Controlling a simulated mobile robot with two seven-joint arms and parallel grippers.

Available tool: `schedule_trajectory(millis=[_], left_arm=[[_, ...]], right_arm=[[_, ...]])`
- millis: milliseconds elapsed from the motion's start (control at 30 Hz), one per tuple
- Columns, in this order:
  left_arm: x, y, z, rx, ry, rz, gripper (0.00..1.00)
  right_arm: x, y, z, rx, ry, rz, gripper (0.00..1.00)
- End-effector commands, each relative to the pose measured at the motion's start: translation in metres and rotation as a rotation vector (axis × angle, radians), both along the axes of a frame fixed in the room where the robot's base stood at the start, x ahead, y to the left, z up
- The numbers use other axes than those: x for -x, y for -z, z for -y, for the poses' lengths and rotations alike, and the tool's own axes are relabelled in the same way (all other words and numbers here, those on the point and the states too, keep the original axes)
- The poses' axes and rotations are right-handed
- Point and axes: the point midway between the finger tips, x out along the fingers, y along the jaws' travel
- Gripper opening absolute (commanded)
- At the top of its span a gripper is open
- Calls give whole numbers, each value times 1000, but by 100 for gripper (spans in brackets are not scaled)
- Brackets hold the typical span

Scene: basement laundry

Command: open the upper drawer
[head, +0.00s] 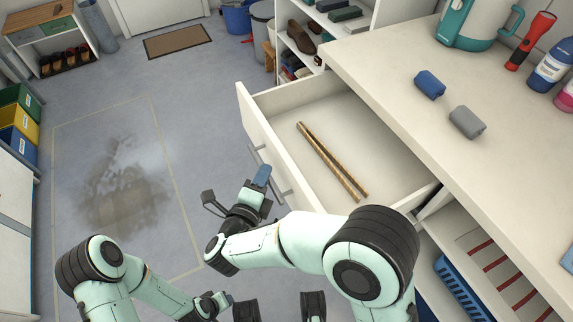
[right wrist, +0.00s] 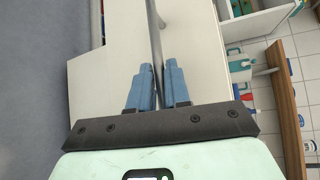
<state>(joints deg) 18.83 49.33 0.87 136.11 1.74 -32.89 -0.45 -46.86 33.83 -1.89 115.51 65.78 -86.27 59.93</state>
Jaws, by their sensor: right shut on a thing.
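The upper drawer (head: 262,128) of the white cabinet stands pulled well out in the head view, its inside open to view. A long pair of wooden tongs (head: 332,165) lies in it. Its front carries a metal bar handle (head: 270,172). My right gripper (head: 262,178) is at this handle, outside the drawer front. In the right wrist view its blue fingers (right wrist: 158,88) stand on either side of the handle bar (right wrist: 156,45) and are shut on it. My left arm shows at the bottom left of the head view, but its fingers do not show.
The countertop (head: 400,85) holds a blue block (head: 430,84), a grey block (head: 467,122), a kettle (head: 470,22), a red flashlight (head: 530,40) and bottles. Below it, a blue basket (head: 460,290) sits on an open shelf. The floor left of the drawer is clear, with a dark stain.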

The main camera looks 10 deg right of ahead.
Motion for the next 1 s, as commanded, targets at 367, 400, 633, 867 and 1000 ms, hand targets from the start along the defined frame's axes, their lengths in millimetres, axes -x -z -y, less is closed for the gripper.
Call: schedule_trajectory(millis=[367, 400, 633, 867, 1000], left_arm=[[-6, -5, 1, 0, 1, 18, 43], [-6, -5, 1, -1, 1, 19, 43], [-6, -6, 1, -1, 1, 22, 43], [-6, -6, 1, -2, 1, 21, 43], [-6, -6, 1, -2, 1, 21, 43]], right_arm=[[18, 0, -50, 1, -1, 0, 0], [19, 0, -52, 0, -1, 0, 0], [21, 0, -57, 0, 0, 0, 0], [21, 0, -57, 0, 0, 0, 0], [20, 0, -57, 0, 0, 0, 38]])
